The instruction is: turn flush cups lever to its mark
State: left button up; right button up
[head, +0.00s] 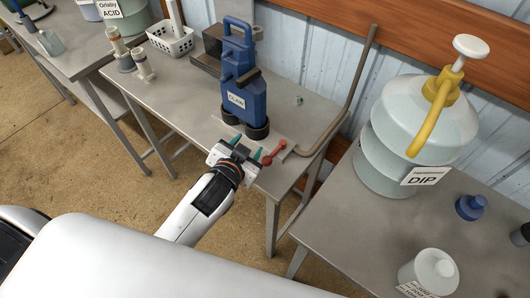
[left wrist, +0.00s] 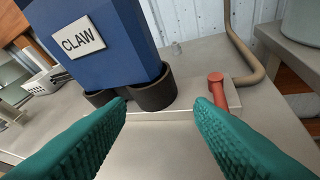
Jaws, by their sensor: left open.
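A blue unit labelled CLAW (head: 243,88) stands on dark round cups (head: 257,128) near the front of the metal table; it also shows in the left wrist view (left wrist: 88,45). A small red lever (head: 273,153) sits to the right of the cups, by the bent pipe's lower end; in the left wrist view its red round end (left wrist: 216,78) faces me beside a pale block. I cannot make out a mark. My left gripper (head: 246,149) is open and empty at the table's front edge, its teal fingers (left wrist: 161,106) apart, the right one close to the lever. My right gripper is not seen.
A brown bent pipe (head: 346,95) rises behind the lever. A white basket (head: 172,43) and a dark box (head: 206,55) stand further left on the table. A second table at right holds a large DIP jug (head: 408,135) and a white tub (head: 430,270).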

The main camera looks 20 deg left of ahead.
pick_arm(q)
jog(key=w+d+r+m+t+h, duration=0.2)
jog(key=d+r+m+h, duration=0.5)
jog(key=r, duration=0.2)
jog(key=w+d+r+m+t+h, duration=0.25)
jog(key=d+r+m+h, duration=0.35)
jog(key=r, duration=0.4)
jog(key=s+d+m+g+h, duration=0.5)
jog(key=d+m+g+h, duration=0.25)
jog(key=m+g, duration=0.45)
jog(key=m+g+y, duration=0.6)
jog(key=m+y, duration=0.3)
jog(key=y, duration=0.9)
send_over(266, 157)
jog(key=f, duration=1.5)
jog(key=shift+w+a+f, duration=0.1)
jog(key=shift+a+f, duration=0.1)
jog(key=shift+a, duration=0.15)
jog(key=x, duration=0.2)
jog(key=p+x, duration=0.1)
jog(key=x, duration=0.1)
jog(key=a+p+x, duration=0.1)
jog(key=x, duration=0.1)
jog(key=shift+w, duration=0.1)
jog(key=shift+x, duration=0.8)
